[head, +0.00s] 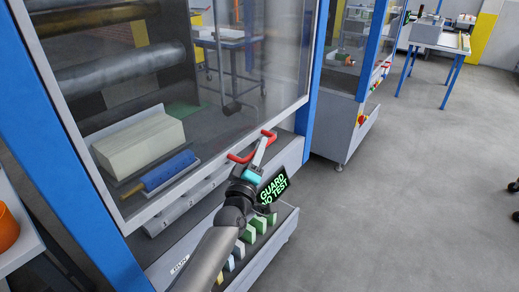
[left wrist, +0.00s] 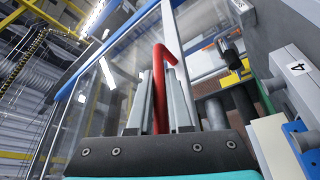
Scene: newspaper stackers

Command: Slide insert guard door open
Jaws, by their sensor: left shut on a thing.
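The guard door (head: 245,75) is a large clear pane in a pale frame on a blue-posted machine, and fills the upper left of the head view. A red handle (head: 240,158) sits on its lower frame bar. My left gripper (head: 261,150) reaches up from below and is shut on the handle. In the left wrist view the red handle (left wrist: 161,75) stands between the two grey fingers (left wrist: 160,108), with the door's clear pane (left wrist: 95,95) behind. My right gripper is not in view.
Behind the pane lie a pale block (head: 140,145) and a blue roll (head: 168,170). A second machine (head: 345,120) stands beyond. The grey floor (head: 400,200) at right is clear.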

